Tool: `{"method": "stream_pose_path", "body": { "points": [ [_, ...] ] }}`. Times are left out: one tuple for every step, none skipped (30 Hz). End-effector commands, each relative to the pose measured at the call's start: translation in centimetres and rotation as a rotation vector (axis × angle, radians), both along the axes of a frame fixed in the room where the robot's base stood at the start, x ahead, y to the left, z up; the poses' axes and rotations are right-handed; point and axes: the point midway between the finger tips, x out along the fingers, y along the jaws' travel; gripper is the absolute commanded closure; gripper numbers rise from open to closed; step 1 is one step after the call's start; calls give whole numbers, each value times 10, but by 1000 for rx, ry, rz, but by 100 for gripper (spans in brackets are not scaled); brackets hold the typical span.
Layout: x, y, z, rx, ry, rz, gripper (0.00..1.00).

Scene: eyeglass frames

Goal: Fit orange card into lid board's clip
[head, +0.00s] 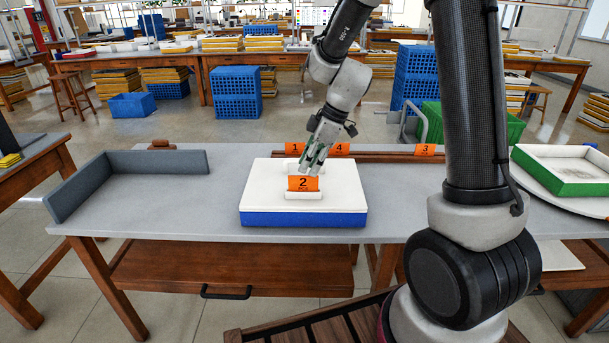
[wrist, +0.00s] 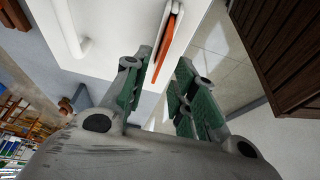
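The orange card marked 2 (head: 303,184) stands upright at the front white clip (head: 304,196) on the white lid board (head: 262,190), which tops a blue base. My gripper (head: 312,170) is just above and behind this card. In the wrist view the card (wrist: 168,38) shows nearly edge-on along the clip, its lower end near my fingertips. My gripper (wrist: 160,85) has its fingers apart with a gap between them. Whether a finger touches the card cannot be told. A second white clip (wrist: 84,42) on the board stands empty.
Orange cards 1 (head: 294,148), 4 (head: 341,149) and 3 (head: 425,150) stand along a brown wooden rail (head: 385,157) at the back. A grey angled wall (head: 80,190) is at the table's left. A green-sided white tray (head: 565,170) is at right. The grey table (head: 190,205) is clear left of the board.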

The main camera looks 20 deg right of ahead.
Motion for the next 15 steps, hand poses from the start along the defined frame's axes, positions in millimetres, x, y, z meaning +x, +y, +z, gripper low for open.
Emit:
{"method": "stream_pose_path", "body": {
  "points": [
    [0, -5, 12, 0, -5, -1, 73],
    [-1, -7, 18, 1, -4, -2, 73],
    [-3, -10, 26, 0, -5, -2, 73],
    [-3, -13, 32, 0, -4, -1, 73],
    [-4, -15, 37, 0, -5, -2, 73],
    [-5, -17, 43, 0, -3, -1, 73],
    [-5, -19, 48, 0, -4, -2, 73],
    [-6, -20, 52, 0, -3, 0, 73],
    [-7, -22, 55, -1, -2, 0, 73],
    [-7, -23, 58, -1, -2, 0, 73],
    [-7, -24, 60, 0, -1, 0, 73],
    [-8, -25, 62, 0, -1, 0, 73],
    [-8, -25, 63, 0, 0, 0, 73],
    [-8, -25, 64, 0, 0, -1, 73],
    [-9, -26, 65, 0, 0, -1, 73]
  ]
}}
